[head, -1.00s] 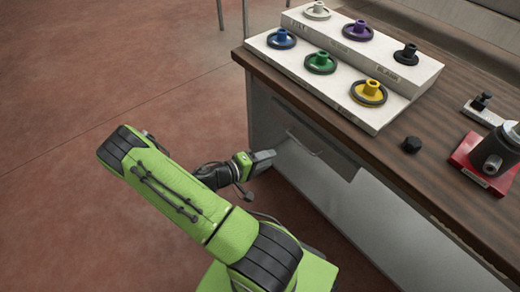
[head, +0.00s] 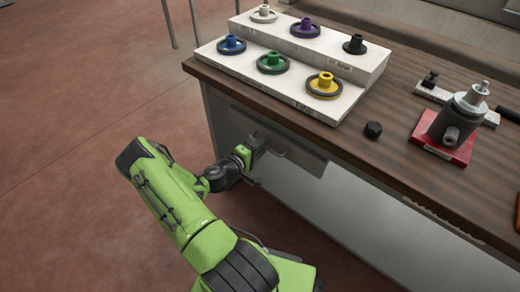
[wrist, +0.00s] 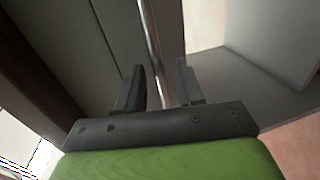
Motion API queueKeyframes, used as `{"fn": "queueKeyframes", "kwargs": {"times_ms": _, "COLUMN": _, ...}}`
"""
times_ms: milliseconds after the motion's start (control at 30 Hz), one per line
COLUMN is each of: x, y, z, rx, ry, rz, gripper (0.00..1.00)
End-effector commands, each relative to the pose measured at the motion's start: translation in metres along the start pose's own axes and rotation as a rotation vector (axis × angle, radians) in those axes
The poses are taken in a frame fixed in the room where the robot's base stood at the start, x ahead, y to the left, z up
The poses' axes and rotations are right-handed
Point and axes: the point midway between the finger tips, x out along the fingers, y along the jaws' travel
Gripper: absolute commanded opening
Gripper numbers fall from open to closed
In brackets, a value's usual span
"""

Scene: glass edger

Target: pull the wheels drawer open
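The drawer (head: 302,157) is a grey front under the bench top, with a thin metal bar handle (head: 275,153). It looks flush with the bench; no label on it is readable. My gripper (head: 262,144) is at the left part of this handle in the head view. In the wrist view my gripper (wrist: 160,85) has its two dark fingers apart.
The bench top (head: 385,165) overhangs the drawer. On it stand a white stepped rack (head: 285,85) with several coloured wheels, a black knob (head: 373,130) and a grey fixture on a red base (head: 445,148). The floor left of the bench is clear.

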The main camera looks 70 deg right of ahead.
Motion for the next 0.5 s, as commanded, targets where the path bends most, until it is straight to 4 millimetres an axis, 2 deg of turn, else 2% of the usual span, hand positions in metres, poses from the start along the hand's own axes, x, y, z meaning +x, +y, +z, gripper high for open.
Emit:
{"fn": "queueKeyframes", "kwargs": {"times_ms": 267, "x": 0.0030, "y": 0.0006, "z": 0.0000, "rx": 0.000, "ry": 0.000, "rz": 0.000, "gripper": 0.37}}
{"fn": "queueKeyframes", "kwargs": {"times_ms": 500, "x": 0.0027, "y": 0.0006, "z": -0.0001, "rx": 0.000, "ry": 0.000, "rz": 0.000, "gripper": 0.00}}
